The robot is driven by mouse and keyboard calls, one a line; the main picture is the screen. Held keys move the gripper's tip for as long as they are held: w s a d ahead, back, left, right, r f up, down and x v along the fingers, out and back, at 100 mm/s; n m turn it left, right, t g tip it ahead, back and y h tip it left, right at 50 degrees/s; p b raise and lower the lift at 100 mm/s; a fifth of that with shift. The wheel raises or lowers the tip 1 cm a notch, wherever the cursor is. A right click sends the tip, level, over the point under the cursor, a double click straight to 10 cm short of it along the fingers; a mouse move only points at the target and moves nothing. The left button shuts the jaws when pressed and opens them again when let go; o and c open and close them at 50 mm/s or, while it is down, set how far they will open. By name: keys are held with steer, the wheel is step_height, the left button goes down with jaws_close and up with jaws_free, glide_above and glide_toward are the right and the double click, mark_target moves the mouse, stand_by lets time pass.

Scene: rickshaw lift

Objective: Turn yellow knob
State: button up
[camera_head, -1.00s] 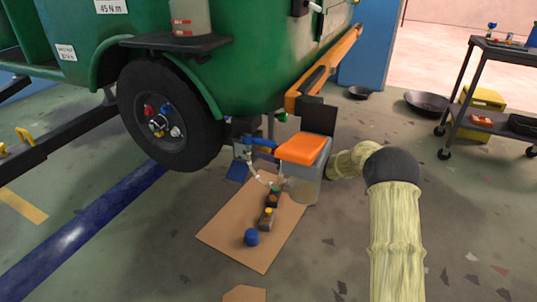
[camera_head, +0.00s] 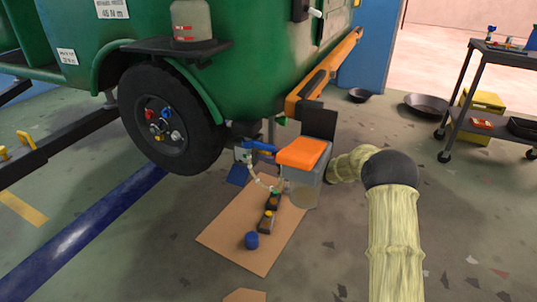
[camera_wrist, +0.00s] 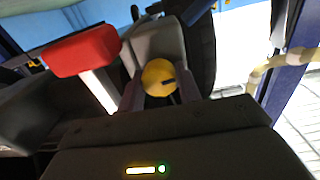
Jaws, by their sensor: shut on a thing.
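The yellow knob (camera_wrist: 159,77) is round with a dark slot-like mark. In the wrist view it sits between the two fingers of my gripper (camera_wrist: 160,90), which is shut on it. A grey body (camera_wrist: 157,42) lies just behind the knob.
A red handle-like part (camera_wrist: 83,51) is close left of the knob. The green trailer (camera_head: 250,70) and its black wheel (camera_head: 172,118) are close by. A cart (camera_head: 480,95) stands right.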

steer(key=n, duration=0.3)
steer(key=shift+s+p, duration=0.1)
steer(key=shift+p, duration=0.25)
steer(key=n, duration=0.3)
steer(key=shift+f+n, duration=0.1)
steer(key=shift+n, duration=0.3)
steer(key=n+b, duration=0.1)
steer(key=n, duration=0.2)
steer(key=shift+f+n, duration=0.15)
steer(key=shift+n, duration=0.25)
steer(key=n+b, duration=0.2)
steer(key=n, duration=0.1)
steer(key=shift+n+g+y, duration=0.3)
steer(key=n+b, duration=0.1)
steer(key=n, duration=0.1)
steer(key=n+b, duration=0.1)
steer(key=shift+f+n, duration=0.2)
steer(key=shift+n, duration=0.2)
steer(key=n+b, duration=0.3)
steer(key=shift+f+n, duration=0.1)
steer(key=shift+n, duration=0.3)
steer(key=n+b, duration=0.2)
steer(key=shift+b, duration=0.35)
steer(key=shift+n+b, duration=0.75)
steer(key=shift+n, duration=0.45)
